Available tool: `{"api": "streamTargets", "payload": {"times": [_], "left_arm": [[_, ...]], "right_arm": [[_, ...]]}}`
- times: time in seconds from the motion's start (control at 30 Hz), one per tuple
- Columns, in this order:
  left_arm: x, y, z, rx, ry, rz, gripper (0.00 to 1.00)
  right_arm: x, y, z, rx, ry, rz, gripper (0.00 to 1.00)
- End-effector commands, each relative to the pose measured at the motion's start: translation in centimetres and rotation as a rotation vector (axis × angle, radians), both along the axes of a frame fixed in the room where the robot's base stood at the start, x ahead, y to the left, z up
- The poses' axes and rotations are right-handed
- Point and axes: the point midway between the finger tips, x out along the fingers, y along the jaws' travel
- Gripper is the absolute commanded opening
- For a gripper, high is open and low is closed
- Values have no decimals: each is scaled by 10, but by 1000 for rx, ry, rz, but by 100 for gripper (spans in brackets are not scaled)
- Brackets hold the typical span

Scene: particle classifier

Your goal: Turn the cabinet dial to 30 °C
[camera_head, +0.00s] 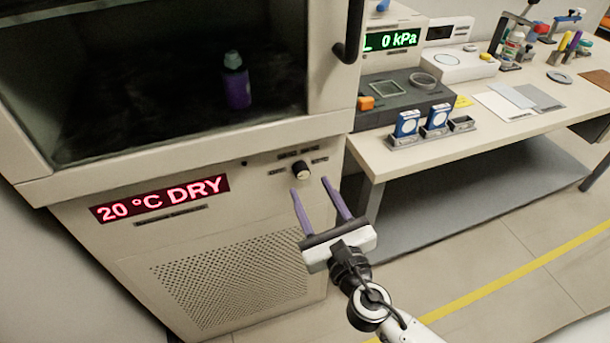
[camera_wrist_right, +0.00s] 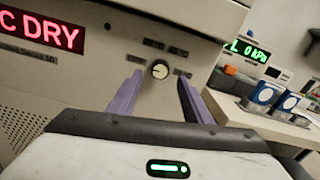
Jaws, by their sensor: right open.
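The cabinet (camera_head: 235,215) fills the left of the head view. Its red display (camera_head: 160,198) reads 20 °C DRY. The dial (camera_head: 300,168) is a small pale knob with a dark base on the front panel, right of the display. The dial also shows in the right wrist view (camera_wrist_right: 159,69), with small labels around it too blurred to read. My right gripper (camera_head: 312,185) is open, its two purple fingers pointing at the panel. In the right wrist view the dial appears between the fingertips, a little beyond them; no contact shows. My left gripper is not in view.
A purple bottle (camera_head: 236,82) stands behind the cabinet's dark window. A dark door handle (camera_head: 349,35) is above the dial. A bench (camera_head: 400,160) to the right holds a 0 kPa display (camera_head: 391,40), blue-and-white items and tools. Floor before the cabinet is clear.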

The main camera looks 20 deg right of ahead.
Motion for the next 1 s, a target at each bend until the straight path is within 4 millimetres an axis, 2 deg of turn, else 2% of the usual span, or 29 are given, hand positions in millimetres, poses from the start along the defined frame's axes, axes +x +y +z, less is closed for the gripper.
{"api": "streamTargets", "payload": {"times": [0.1,0.3,0.67,0.9,1.0], "left_arm": [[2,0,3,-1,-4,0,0],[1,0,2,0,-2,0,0],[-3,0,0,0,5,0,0],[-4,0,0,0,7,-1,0],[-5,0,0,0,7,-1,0]], "right_arm": [[23,1,2,1,-2,-1,45],[46,2,0,3,0,1,45],[51,2,0,4,1,1,45],[51,2,0,4,1,1,6],[51,2,-1,4,1,1,4]]}}
